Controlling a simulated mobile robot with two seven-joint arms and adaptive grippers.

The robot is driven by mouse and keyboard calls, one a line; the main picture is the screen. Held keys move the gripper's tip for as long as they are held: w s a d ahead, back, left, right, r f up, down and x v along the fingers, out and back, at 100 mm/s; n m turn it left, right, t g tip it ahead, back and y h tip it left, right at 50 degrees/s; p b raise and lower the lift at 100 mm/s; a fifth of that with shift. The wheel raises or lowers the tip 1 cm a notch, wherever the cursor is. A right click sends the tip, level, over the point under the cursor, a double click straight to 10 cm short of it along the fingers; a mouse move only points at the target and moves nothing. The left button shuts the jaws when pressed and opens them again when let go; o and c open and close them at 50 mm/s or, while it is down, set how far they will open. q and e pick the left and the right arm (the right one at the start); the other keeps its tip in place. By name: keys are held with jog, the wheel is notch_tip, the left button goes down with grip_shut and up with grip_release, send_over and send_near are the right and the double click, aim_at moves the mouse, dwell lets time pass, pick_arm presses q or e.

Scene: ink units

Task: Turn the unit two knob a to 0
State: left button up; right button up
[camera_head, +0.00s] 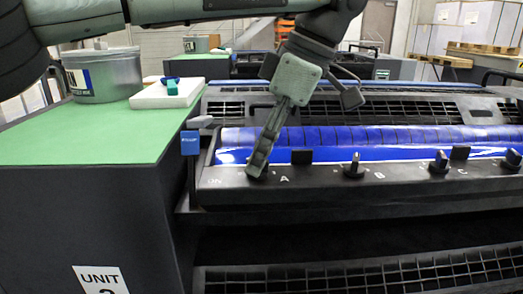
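The printing unit's black front ledge (320,192) carries a row of knobs with white letters A, B and C. My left gripper (257,170) reaches down from above, its fingertip at the ledge just left of the letter A. Knob A is hidden behind the fingertip, so its setting and any contact cannot be made out. The knob by B (353,168) and the knob by C (438,163) stand clear to the right. A white sign (101,281) reads UNIT, its number cut off at the bottom edge. My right gripper is out of view.
A green-topped cabinet (80,135) stands left with a grey ink tin (105,78) and a white block (165,96). A blue ink roller (400,140) runs behind the knobs. A small blue tag (190,143) sits at the unit's left end. Small black blocks stand between knobs.

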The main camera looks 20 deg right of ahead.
aim_at(279, 178)
pick_arm(q)
jog(key=v, duration=0.7)
jog(key=shift+r, duration=0.25)
jog(key=shift+s+d, duration=0.1)
